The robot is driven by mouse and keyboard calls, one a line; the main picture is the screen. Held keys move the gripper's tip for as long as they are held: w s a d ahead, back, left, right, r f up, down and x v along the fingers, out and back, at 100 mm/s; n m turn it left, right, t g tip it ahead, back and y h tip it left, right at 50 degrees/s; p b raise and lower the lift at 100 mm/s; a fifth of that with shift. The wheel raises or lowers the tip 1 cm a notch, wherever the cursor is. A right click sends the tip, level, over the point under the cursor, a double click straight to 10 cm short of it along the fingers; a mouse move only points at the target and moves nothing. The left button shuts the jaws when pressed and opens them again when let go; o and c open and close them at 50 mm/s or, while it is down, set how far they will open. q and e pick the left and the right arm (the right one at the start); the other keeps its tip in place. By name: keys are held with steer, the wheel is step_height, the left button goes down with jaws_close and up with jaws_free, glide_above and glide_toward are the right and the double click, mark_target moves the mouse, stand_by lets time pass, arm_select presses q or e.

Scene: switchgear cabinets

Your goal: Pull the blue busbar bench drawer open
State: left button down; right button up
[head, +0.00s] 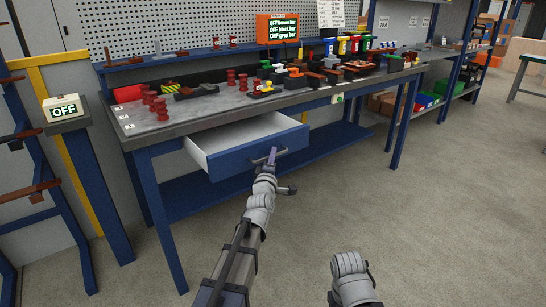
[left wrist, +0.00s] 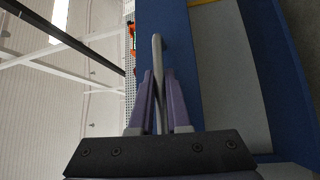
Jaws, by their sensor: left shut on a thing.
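The blue busbar bench drawer (head: 233,163) stands pulled out from under the bench top, with its pale grey inside showing. Its front also shows in the left wrist view (left wrist: 179,38). A grey bar handle (left wrist: 157,60) sits on the drawer front. My left gripper (head: 271,157) is at the handle, and in the left wrist view its two purple fingers (left wrist: 158,100) are shut on it from both sides. My right arm shows only in part at the bottom of the head view; its gripper is out of view.
The bench top (head: 150,122) carries red insulators, black blocks and several small coloured parts. An orange display (head: 277,28) stands at the back. A blue post with an OFF sign (head: 64,108) is at the left. The floor (head: 400,200) right of the drawer is clear.

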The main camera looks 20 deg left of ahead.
stand_by(0.3)
arm_select(q)
steer(key=c, duration=0.9)
jaws_free()
steer(key=shift+s, duration=0.15)
steer(key=s, duration=0.5)
steer(key=s+d+f+b, duration=0.1)
steer(key=s, duration=0.1)
steer(key=shift+s, duration=0.25)
